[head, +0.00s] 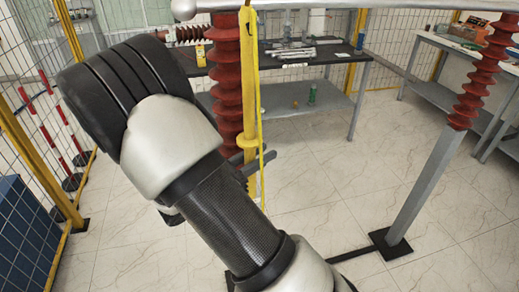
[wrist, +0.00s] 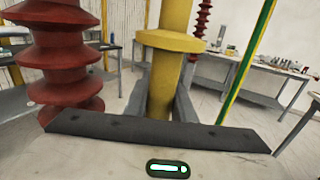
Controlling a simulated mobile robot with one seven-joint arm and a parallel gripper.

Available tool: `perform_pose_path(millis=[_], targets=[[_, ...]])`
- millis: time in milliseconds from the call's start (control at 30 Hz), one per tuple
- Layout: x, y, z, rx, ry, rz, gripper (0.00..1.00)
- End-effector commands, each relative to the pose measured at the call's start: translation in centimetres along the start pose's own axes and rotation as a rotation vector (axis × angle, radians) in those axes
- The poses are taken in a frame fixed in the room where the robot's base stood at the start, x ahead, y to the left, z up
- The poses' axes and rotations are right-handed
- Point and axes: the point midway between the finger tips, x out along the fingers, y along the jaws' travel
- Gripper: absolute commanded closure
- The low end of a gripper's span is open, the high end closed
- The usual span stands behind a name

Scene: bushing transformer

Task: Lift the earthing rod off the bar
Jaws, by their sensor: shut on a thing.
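The earthing rod (head: 248,75) is a long yellow pole that stands upright in the head view. Its top reaches the pale horizontal bar (head: 330,4); I cannot make out the contact clearly. In the wrist view the rod (wrist: 175,15) has a wide yellow collar (wrist: 170,42). My gripper (head: 252,168) is mostly hidden behind my arm in the head view. In the wrist view my gripper (wrist: 162,95) has a grey finger on each side of the rod, shut on it just below the collar.
A red ribbed insulator (head: 227,80) stands close left of the rod. Another insulator (head: 478,85) stands on a grey post at right. A green-yellow cable (wrist: 245,65) hangs near the rod. Workbenches (head: 340,85) stand behind, and mesh fencing is at left. Tiled floor is open at centre right.

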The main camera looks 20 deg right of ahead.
Motion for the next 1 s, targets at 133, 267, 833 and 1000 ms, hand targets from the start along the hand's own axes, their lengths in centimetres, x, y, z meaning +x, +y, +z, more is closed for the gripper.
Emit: perform_pose_path(millis=[133,267,833,1000], targets=[[-0.6,-1.0,0.1,0.0,-0.001,0.001,1.0],[-1.0,-1.9,0.2,0.0,-0.002,0.001,1.0],[-3.0,-5.8,0.2,0.0,-0.002,0.001,1.0],[-3.6,-7.0,0.2,0.0,-0.002,0.001,1.0]])
